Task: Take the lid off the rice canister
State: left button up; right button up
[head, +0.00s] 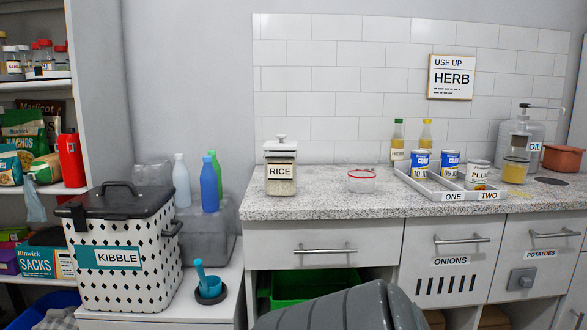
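The rice canister (281,186) is a clear square container with a RICE label. It stands upright on the left part of the speckled counter (325,205). Its pale lid (280,147), with a raised knob on top, sits on the canister. Neither of my grippers is in view, and nothing touches the canister or its lid.
A clear bowl with a red rim (361,187) stands right of the canister, with bare counter between. Further right is a grey divided tray (425,187) with cans. A kibble bin (125,280) stands at left. A dark grey rounded shape (345,308) blocks the bottom middle.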

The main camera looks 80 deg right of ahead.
aim_at(280, 145)
jog(key=z, duration=2.8)
